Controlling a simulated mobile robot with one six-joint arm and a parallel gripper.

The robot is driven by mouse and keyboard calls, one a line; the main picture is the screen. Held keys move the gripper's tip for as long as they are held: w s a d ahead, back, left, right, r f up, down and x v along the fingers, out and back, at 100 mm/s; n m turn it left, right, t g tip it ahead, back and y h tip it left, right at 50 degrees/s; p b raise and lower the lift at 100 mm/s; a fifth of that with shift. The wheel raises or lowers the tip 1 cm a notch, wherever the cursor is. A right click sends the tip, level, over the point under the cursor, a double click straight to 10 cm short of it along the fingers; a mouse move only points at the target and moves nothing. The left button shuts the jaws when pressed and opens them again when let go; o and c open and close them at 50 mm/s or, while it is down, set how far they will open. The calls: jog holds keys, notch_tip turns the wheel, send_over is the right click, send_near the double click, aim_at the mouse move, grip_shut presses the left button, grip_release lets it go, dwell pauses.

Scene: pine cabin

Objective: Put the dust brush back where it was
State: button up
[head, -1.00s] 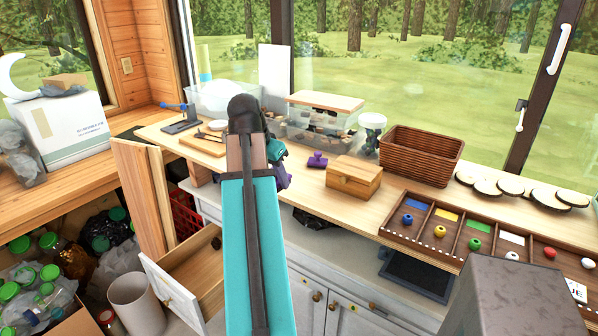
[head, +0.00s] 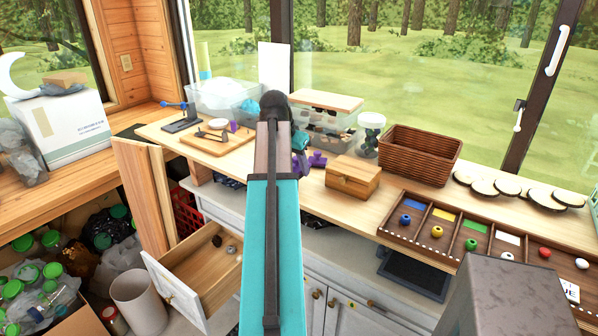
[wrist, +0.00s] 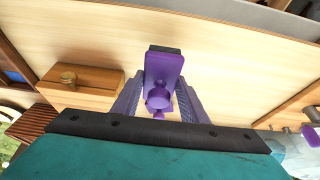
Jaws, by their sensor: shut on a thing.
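My gripper (wrist: 160,92) is shut on a purple piece with a dark end, which I take to be the dust brush (wrist: 165,66). It is over the pale worktop in the wrist view, with the purple fingers on either side. In the head view my arm hides most of the gripper (head: 300,166); its fingers show beside a small purple thing (head: 317,160) on the worktop, left of the wooden box (head: 353,178). I cannot tell whether that purple thing is separate from the held piece.
An open drawer (head: 196,262) with small dark items juts out at lower left. A clear bin (head: 325,128), a wicker basket (head: 415,157) and a sorting tray (head: 455,225) crowd the worktop. A wooden board (head: 215,150) with tools lies left of my arm.

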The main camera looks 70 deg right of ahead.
aim_at(299, 174)
jog(key=shift+s+d, duration=0.15)
jog(key=shift+d, duration=0.45)
jog(key=shift+f+p, duration=0.8)
jog(key=shift+f, duration=1)
jog(key=shift+f, duration=0.2)
jog(key=o, duration=1)
